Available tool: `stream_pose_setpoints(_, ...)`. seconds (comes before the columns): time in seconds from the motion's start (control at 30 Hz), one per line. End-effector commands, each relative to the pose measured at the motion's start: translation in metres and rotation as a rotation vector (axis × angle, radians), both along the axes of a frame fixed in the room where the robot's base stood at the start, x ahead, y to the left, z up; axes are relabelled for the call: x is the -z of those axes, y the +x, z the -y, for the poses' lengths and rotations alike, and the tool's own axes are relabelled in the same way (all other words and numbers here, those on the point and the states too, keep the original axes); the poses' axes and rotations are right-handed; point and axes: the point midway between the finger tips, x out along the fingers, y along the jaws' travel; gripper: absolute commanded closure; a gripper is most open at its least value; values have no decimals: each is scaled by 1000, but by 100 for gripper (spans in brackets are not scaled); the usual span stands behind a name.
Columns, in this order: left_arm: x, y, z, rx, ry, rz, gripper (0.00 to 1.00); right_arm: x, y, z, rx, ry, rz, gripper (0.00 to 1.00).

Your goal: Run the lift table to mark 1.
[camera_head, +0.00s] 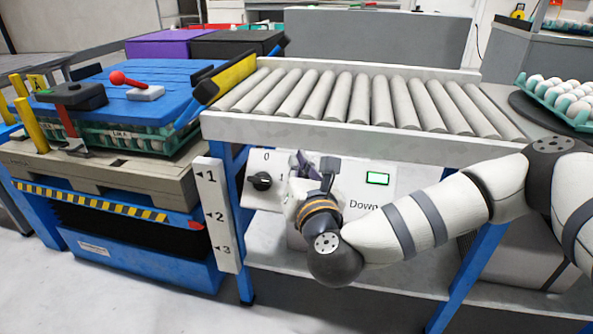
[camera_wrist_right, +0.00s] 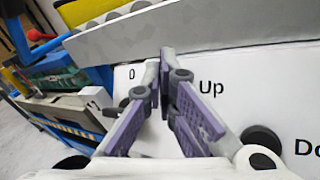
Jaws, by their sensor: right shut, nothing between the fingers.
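The lift table has a blue base (camera_head: 140,255) with a yellow-and-black striped edge and carries a pallet (camera_head: 110,175) with green egg trays (camera_head: 120,138) under a blue cover. A red pointer (camera_head: 197,225) on its side is close to mark 2 on the white scale post (camera_head: 218,230), marked 1 to 3. My right gripper (camera_head: 316,165) is shut and empty in front of the control panel (camera_head: 375,190). In the wrist view its fingertips (camera_wrist_right: 163,58) meet left of the "Up" label (camera_wrist_right: 211,88). The Up button is hidden. A black button (camera_wrist_right: 262,140) is beside "Down".
A black rotary switch (camera_head: 262,181) marked 0 and 1 is left of my gripper. A lit green window (camera_head: 377,178) is to its right. The roller conveyor (camera_head: 350,98) runs above the panel. A red-knobbed lever (camera_head: 118,78) lies on the blue cover.

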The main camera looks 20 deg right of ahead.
Motion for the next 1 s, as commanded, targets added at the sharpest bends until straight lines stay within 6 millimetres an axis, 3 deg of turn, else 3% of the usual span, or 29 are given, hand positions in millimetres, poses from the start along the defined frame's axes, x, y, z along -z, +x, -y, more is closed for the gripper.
stream_pose_setpoints(1.0, 6, -2, 0, 0, 0, -8, 67, 7, 6, 5, 0, 0, 0, 100)
